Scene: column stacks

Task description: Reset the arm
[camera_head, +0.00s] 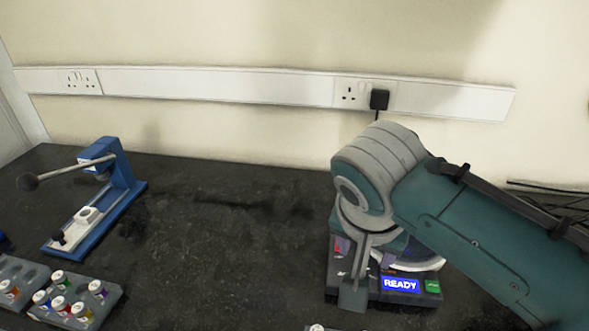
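My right arm comes in from the right, teal with a grey wrist joint. It reaches over a dark device with a lit READY display (401,285) and a green button (432,287). My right gripper (354,285) points down at the device's left front part, and the arm hides much of the device. I cannot tell whether its fingers are open or shut, or whether they touch the device. My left arm and gripper are not in view.
A blue lever press (121,187) with a black knob stands on the dark bench at the left. Grey racks (108,307) with several capped vials are at the lower left. The bench middle (230,235) is clear. A wall socket strip (220,83) runs behind.

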